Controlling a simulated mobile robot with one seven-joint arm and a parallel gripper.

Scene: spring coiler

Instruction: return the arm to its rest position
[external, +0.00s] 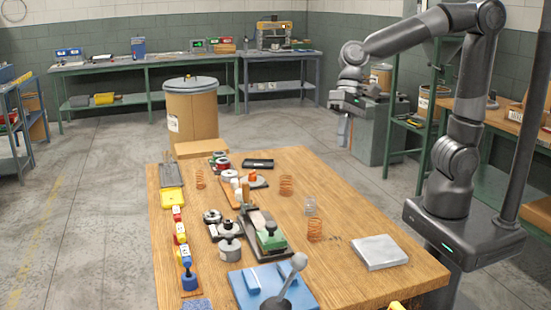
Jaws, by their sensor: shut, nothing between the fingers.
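My gripper (345,132) hangs at the end of my arm (425,30), in the upper right of the external view. It points down and is well above and behind the right rear corner of the wooden table (375,220). The fingers are shut with nothing held between them. The gripper is apart from everything on the table. My arm rises from its base at the table's right side, bends at the top and reaches left.
Copper springs (315,230), a green-topped fixture (270,236), a blue lever device (270,286), a yellow tray (173,198) and a grey plate (380,252) lie on the table. A dark post (530,120) and a green rack (395,100) stand near my arm. Open floor lies behind the table.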

